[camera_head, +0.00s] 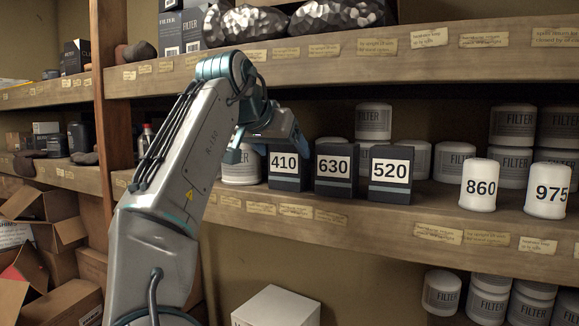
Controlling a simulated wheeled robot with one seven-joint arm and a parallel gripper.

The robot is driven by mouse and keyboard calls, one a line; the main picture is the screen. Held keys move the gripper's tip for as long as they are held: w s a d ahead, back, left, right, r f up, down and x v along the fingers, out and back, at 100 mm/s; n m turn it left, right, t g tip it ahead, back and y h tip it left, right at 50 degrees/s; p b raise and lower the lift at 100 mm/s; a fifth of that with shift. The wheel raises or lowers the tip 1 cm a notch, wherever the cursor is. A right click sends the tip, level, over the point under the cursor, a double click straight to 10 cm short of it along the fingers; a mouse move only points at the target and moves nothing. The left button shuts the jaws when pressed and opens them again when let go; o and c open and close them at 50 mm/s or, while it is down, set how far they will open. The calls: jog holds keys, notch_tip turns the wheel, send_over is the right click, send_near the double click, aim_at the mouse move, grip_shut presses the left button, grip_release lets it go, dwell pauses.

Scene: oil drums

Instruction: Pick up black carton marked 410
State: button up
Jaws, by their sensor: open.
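The black carton marked 410 (284,166) stands upright on the middle shelf (390,218), near its front edge. It is the leftmost of three black numbered cartons. My gripper (255,150) is open at the upper left of this carton, its blue-grey finger (233,153) to the carton's left. Part of the gripper is in front of or above the carton's top, and its other finger is hard to make out. I cannot tell whether it touches the carton.
White canisters 860 (479,185) and 975 (547,190) stand further right. A white filter canister (241,168) is just left of 410. The upper shelf (400,55) overhangs. A wooden post (108,100) stands left.

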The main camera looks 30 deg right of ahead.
aim_at(290, 160)
jog(key=x, duration=0.5)
jog(key=shift+s+f, duration=0.15)
jog(key=shift+f, duration=0.1)
jog(key=c, duration=0.9)
jog(key=shift+r, duration=0.15)
